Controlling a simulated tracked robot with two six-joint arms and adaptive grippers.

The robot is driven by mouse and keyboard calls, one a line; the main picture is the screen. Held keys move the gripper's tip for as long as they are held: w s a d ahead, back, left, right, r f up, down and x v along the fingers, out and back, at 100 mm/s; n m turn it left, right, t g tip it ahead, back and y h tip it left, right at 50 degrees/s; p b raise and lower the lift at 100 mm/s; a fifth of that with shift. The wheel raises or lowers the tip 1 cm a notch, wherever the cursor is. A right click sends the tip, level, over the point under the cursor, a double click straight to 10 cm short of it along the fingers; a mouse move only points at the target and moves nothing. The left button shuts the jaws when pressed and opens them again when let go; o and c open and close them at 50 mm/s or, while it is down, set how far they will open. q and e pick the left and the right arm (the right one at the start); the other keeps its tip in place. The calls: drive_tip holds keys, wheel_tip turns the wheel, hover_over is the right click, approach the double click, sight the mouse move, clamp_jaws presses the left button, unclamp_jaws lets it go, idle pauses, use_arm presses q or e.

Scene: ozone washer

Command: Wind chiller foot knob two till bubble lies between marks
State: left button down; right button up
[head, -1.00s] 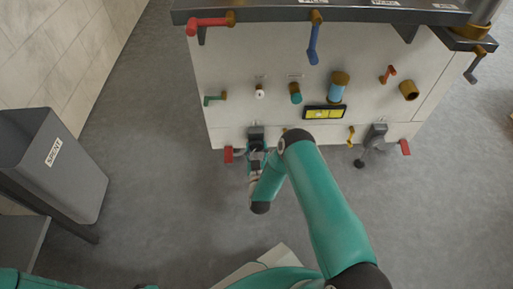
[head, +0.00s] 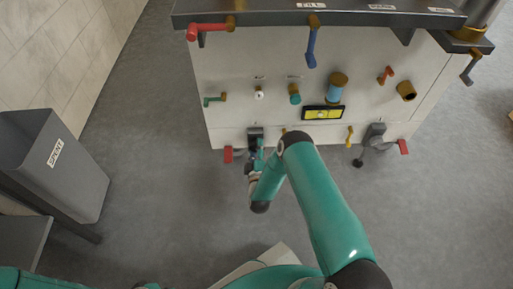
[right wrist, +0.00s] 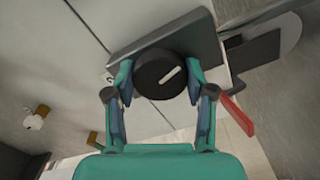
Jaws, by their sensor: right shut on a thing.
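The black round foot knob (right wrist: 165,73) with a white line on its face sits between the fingers of my right gripper (right wrist: 158,82) in the right wrist view. The gripper is shut on its sides. In the head view my right gripper (head: 256,157) is at the left foot bracket (head: 255,134), low on the chiller's front panel (head: 260,115), and hides the knob there. The yellow level vial (head: 322,113) has a pale bubble near its middle; its exact place against the marks is too small to tell. My left gripper is not in view.
A second foot bracket (head: 375,132) is at the panel's lower right, with red tabs (head: 228,155) at the panel's ends. Several valves, handles and knobs stick out above. A grey bin (head: 55,165) marked SPENT stands left. The floor between is clear.

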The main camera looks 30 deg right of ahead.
drive_tip(key=shift+a+f+n+p, duration=0.1)
drive_tip(key=shift+n+p, duration=0.1)
drive_tip(key=shift+n, duration=2.15)
drive_tip(key=shift+a+n+p, duration=0.1)
drive_tip(key=shift+n+p, duration=0.05)
drive_tip(key=shift+n, duration=2.25)
drive_tip(key=shift+a+f+n+p, duration=0.1)
drive_tip(key=shift+n+p, duration=0.1)
drive_tip(key=shift+n, duration=2.15)
drive_tip(key=o, duration=0.9)
drive_tip(key=shift+c, duration=0.2)
drive_tip(key=shift+o, duration=1.5)
drive_tip(key=shift+d+r, duration=0.1)
drive_tip(key=shift+d, duration=0.05)
